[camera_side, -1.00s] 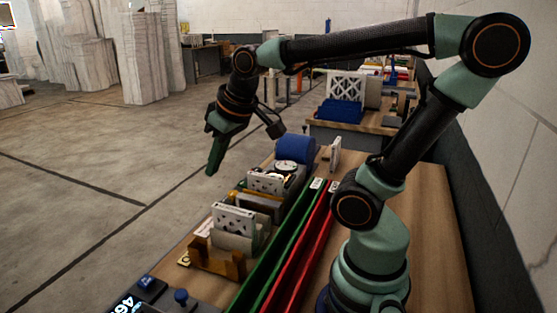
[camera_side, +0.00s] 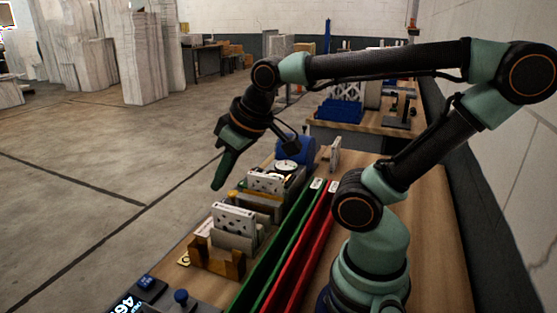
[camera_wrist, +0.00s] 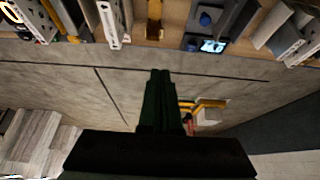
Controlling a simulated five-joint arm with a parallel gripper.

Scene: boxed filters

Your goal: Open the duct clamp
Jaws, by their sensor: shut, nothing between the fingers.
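My gripper (camera_side: 218,184) is shut and empty in the side view. It points down over the left, floor-side edge of the bench, above and to the left of the row of fixtures. In the wrist view its dark green fingers (camera_wrist: 160,76) are together with bare floor behind them. I cannot single out the duct clamp for certain. A blue cylinder (camera_side: 296,148) stands at the far end of the row, partly behind my wrist, with a round white dial (camera_side: 286,167) in front of it. White-framed filters (camera_side: 233,219) stand upright in holders nearer the camera.
A brown wooden holder (camera_side: 216,261) stands at the near end of the row. A green rail (camera_side: 275,252) and a red rail (camera_side: 302,252) run along the bench.

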